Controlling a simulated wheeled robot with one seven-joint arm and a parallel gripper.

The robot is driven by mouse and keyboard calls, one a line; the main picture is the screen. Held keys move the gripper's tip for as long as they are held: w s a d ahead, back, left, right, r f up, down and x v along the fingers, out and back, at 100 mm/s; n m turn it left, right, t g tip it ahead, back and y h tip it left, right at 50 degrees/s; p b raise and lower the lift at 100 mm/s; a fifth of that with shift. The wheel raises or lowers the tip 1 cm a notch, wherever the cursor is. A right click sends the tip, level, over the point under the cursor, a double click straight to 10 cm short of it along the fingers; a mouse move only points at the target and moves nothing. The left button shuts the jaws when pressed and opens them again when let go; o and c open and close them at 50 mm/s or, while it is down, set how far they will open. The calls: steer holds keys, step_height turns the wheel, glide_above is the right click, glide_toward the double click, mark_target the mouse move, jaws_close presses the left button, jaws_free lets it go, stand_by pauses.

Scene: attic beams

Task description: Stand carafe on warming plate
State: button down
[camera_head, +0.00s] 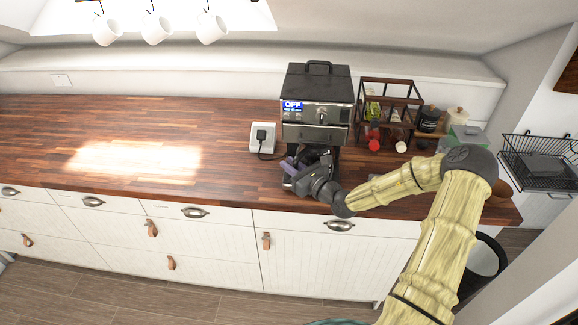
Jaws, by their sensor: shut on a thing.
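The coffee machine (318,105) stands against the wall on the wooden counter, its display reading OFF. My gripper (302,166) is in the open bay under the machine's brew head, reaching in from the front right. It is shut on the carafe (312,155), a dark shape mostly hidden by my gripper and by shadow. The warming plate at the bottom of the bay is largely covered by my gripper. I cannot tell whether the carafe touches the plate or whether it is upright.
A plugged-in wall socket (262,137) with a cord is left of the machine. A dark rack (389,104) with bottles and a black jar (429,119) are to its right. White mugs (157,29) hang at upper left. The counter's left side (130,125) is clear.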

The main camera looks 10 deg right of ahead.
steer(key=shift+w+a+f, duration=0.25)
steer(key=shift+w+f, duration=0.25)
steer(key=shift+f, duration=0.15)
steer(key=shift+a+f, duration=0.1)
steer(key=shift+f, duration=0.1)
steer(key=c, duration=1.4)
jaws_free()
steer(key=shift+o, duration=0.2)
steer(key=shift+w, duration=0.1)
steer(key=b+v, duration=0.2)
steer(key=v, duration=1)
steer(key=shift+r, duration=0.15)
